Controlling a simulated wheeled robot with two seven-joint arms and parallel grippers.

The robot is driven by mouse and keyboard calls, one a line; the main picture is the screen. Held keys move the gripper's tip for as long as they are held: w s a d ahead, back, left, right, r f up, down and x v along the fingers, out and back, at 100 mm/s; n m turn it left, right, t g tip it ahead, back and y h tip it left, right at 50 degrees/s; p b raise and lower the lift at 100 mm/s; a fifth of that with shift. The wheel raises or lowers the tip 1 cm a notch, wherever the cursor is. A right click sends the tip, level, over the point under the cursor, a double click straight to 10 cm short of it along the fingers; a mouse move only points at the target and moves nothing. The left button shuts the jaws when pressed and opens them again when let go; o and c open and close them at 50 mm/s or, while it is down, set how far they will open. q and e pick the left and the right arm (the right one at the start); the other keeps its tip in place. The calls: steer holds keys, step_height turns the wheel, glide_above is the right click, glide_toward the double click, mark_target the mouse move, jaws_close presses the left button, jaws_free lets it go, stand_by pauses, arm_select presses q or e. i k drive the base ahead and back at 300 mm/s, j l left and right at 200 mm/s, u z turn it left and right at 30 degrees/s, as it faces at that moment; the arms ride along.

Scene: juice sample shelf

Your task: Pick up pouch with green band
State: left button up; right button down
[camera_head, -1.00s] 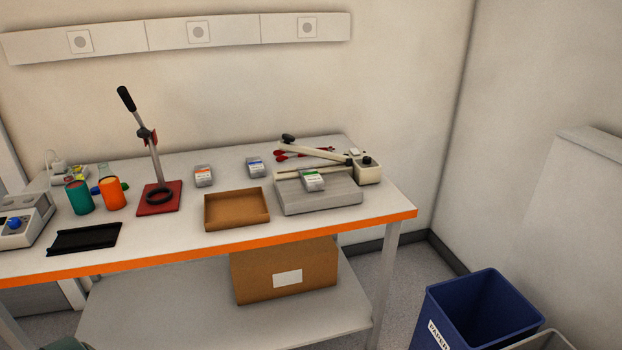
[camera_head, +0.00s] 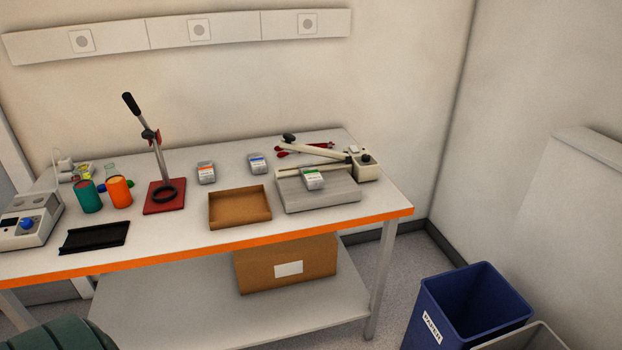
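The pouch with the green band (camera_head: 313,180) is a small grey-white pouch. It lies on the grey bed of the sealer-like device (camera_head: 335,196) at the right of the table. Two similar pouches lie on the tabletop: one with an orange band (camera_head: 206,174) and one with a blue band (camera_head: 257,164). Neither of my grippers shows in the head view.
An open cardboard tray (camera_head: 240,222) sits left of the device, near the table's front edge. A lever press (camera_head: 164,196), teal cup (camera_head: 88,198), orange cup (camera_head: 119,192) and black tray (camera_head: 94,237) stand further left. A blue bin (camera_head: 470,310) is at lower right.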

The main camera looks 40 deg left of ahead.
mark_target(311, 176)
steer(key=i+u, duration=0.15)
steer(key=u, duration=0.5)
steer(key=i+l+u, duration=0.1)
steer(key=i+u, duration=0.15)
steer(key=i, duration=0.15)
steer(key=i+l+u, duration=0.25)
steer(key=i, duration=0.15)
steer(key=i+l, duration=0.15)
steer(key=i, duration=0.15)
steer(key=i+l, duration=0.1)
steer(key=i, duration=0.2)
